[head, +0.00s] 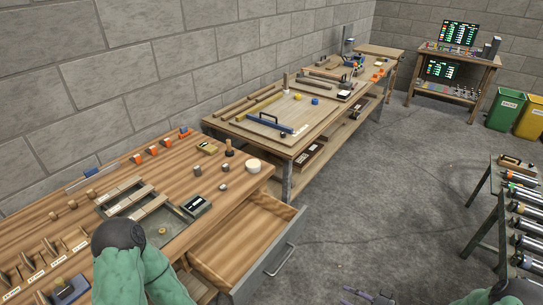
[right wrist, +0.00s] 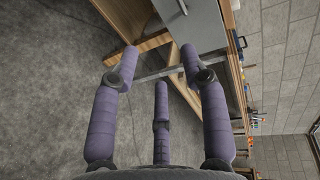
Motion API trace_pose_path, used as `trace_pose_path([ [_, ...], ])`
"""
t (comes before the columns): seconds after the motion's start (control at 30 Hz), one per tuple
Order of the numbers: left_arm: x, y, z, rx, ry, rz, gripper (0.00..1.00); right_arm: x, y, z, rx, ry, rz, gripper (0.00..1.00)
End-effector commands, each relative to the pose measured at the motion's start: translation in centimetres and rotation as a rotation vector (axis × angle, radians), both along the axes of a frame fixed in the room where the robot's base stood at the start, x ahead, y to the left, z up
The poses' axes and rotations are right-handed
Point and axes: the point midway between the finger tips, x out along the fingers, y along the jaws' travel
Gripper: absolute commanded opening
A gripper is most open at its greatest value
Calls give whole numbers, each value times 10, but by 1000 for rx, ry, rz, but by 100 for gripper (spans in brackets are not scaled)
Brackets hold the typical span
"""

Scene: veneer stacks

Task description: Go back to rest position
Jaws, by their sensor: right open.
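My right gripper (head: 368,296) shows at the bottom edge of the head view, low over the concrete floor. In the right wrist view its purple fingers (right wrist: 160,65) are spread apart with nothing between them. Beyond them are the floor and the grey front of a drawer, apart from the fingers. My left arm (head: 130,265) comes in at the lower left, bent, in front of the near bench. Its gripper is not clearly visible.
The near workbench (head: 120,170) holds trays, blocks and small tools. Its drawer (head: 245,235) stands open into the aisle. A second bench (head: 330,105) is farther back. A rack of tubes (head: 510,200) stands at right. The floor (head: 390,190) between is clear.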

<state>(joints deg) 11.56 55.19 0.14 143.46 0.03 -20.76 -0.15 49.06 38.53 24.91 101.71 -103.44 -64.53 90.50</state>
Motion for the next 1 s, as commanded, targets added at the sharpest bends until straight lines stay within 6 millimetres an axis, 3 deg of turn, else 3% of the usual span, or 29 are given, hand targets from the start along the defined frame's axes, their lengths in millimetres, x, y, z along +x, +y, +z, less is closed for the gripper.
trace_pose_path([
  [0.37,0,0,0,0,0,1,40,27,27,-13,-123,-19,-77,45],
  [0.63,0,0,0,0,0,1,40,36,65,-40,-329,31,-115,45],
  [0.77,0,0,0,0,0,1,40,21,90,-62,-472,102,-83,45],
  [0.87,0,0,0,0,0,1,40,-1,109,-76,-579,169,-28,45],
  [1.0,0,0,0,0,0,1,40,-46,133,-93,-714,272,93,45],
])
